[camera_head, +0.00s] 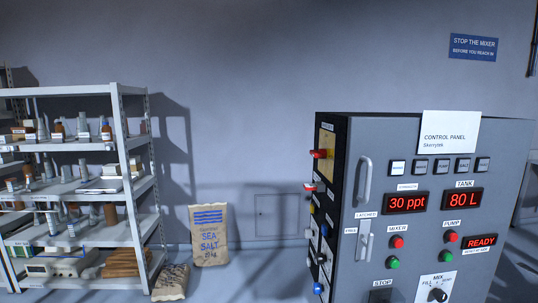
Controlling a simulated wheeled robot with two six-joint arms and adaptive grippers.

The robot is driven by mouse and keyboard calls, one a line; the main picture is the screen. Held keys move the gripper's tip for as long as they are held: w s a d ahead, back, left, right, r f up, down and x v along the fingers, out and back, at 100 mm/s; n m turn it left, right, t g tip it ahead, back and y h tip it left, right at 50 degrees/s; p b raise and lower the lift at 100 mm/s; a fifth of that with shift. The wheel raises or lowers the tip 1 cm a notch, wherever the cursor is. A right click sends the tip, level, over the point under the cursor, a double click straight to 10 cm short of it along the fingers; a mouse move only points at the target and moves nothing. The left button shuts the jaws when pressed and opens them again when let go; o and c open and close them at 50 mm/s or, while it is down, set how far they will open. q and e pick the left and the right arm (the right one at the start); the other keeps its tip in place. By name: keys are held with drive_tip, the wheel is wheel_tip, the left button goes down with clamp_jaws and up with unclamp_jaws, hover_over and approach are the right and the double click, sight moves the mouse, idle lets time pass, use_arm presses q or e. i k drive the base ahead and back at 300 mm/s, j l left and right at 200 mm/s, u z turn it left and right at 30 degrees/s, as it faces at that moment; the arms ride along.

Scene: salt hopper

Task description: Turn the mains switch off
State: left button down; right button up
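The grey control cabinet (420,160) stands at the right, its front and its dark left side both in view. On that left side a red handle (319,154) sticks out from a yellow plate (327,140). It looks like the mains switch, but the small label above the plate is too small to read and I cannot tell the handle's setting. A second red part (310,187) juts out just below. The front displays are lit with "30 ppt", "80 L" and "READY". Neither of my grippers is in view.
The front has a vertical door handle (365,180), a latch (365,241), and red and green buttons. A salt sack (209,235) leans by the wall, with another sack (171,282) lower left. A loaded shelf (128,170) stands left. Floor between sack and cabinet looks clear.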

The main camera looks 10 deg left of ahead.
sight(322, 153)
drive_tip(key=i+j, duration=0.1)
drive_tip(key=j, duration=0.3)
drive_tip(key=j+u, duration=0.1)
drive_tip(key=j, duration=0.35)
drive_tip(key=i+j+u, duration=0.1)
drive_tip(key=j, duration=0.3)
drive_tip(key=i+j, duration=0.2)
drive_tip(key=j, duration=0.15)
drive_tip(key=i+j+u, duration=0.1)
drive_tip(key=j, duration=0.3)
